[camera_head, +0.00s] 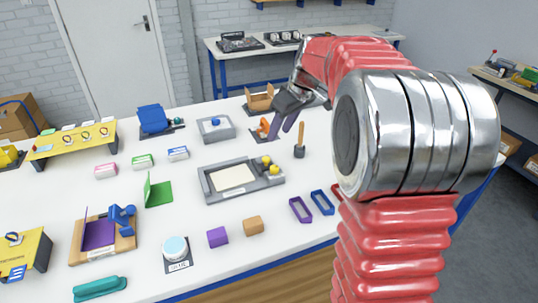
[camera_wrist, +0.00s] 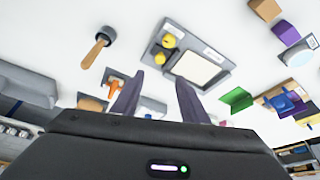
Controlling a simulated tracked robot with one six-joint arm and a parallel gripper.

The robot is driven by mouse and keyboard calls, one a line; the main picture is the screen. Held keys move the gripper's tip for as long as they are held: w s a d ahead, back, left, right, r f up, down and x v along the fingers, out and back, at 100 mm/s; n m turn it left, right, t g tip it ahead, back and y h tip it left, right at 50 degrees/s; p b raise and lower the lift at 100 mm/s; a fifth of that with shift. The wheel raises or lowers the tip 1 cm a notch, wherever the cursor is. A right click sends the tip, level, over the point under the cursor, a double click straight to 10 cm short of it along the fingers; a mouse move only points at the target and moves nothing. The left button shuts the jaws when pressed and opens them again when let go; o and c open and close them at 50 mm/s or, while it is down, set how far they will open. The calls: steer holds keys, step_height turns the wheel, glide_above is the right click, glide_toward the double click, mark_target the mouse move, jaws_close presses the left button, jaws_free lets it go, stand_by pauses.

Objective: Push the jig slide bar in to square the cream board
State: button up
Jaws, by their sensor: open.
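The grey jig (camera_head: 206,189) lies on the white table, with the cream board (camera_head: 233,178) flat inside its rim. Yellow knobs (camera_head: 270,165) stand at the jig's right end, by the slide bar area; the bar itself is too small to make out clearly. In the wrist view the cream board (camera_wrist: 193,67) and yellow knobs (camera_wrist: 168,41) show beyond the fingertips. My gripper (camera_head: 281,128) is open and empty, with dark fingers pointing down, above the table behind the jig's right end. It also shows in the wrist view (camera_wrist: 157,92). It is apart from the jig.
An orange object (camera_head: 264,127) sits beside my fingers. A wooden-handled mallet (camera_head: 299,148) stands right of the jig. Purple (camera_head: 300,209) and blue (camera_head: 321,202) frames lie in front.

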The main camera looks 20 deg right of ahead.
mark_target(266, 158)
steer(key=shift+f, duration=0.1)
steer(key=x, duration=1.3)
steer(key=shift+w+f, duration=0.15)
steer(key=shift+f, duration=0.15)
jaws_close()
stand_by(0.4)
